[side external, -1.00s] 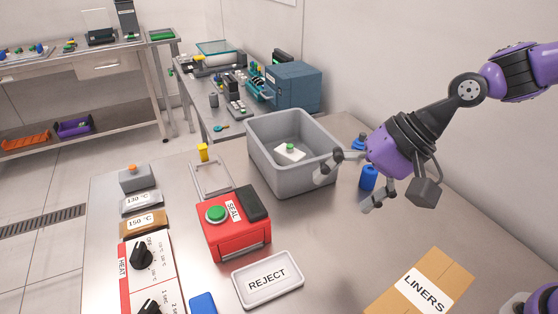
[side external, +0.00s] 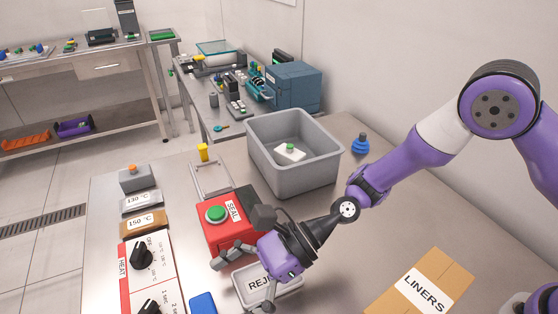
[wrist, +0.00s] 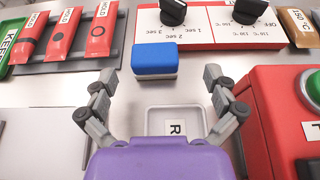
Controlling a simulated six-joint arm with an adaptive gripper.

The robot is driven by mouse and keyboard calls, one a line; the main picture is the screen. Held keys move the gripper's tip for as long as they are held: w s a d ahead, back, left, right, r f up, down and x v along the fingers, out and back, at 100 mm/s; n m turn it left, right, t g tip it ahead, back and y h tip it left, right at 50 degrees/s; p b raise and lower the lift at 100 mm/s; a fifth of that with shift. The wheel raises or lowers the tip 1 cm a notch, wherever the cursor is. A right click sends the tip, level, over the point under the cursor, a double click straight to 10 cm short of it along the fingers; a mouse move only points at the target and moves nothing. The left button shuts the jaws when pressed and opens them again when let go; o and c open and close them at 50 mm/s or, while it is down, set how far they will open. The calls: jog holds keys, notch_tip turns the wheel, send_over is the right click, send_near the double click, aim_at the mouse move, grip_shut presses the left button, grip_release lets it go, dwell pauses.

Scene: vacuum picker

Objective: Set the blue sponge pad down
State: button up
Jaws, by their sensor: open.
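The blue sponge pad (side external: 203,303) rests on the steel table at the bottom of the side view, left of the REJECT tray (side external: 287,291). In the wrist view the pad lies just ahead, between and slightly beyond my open fingertips (wrist: 158,78).
The red SEAL box (side external: 217,234) stands close beside my gripper. The heat panel with knobs (side external: 142,255) borders the pad. A grey bin (side external: 265,160) is behind, and a LINERS carton (side external: 425,285) lies at right.

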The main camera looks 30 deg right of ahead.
aim_at(205, 310)
jog(key=x, duration=0.4)
jog(key=shift+s+a, duration=0.35)
jog(key=shift+f, duration=0.1)
jog(key=c, duration=1.1)
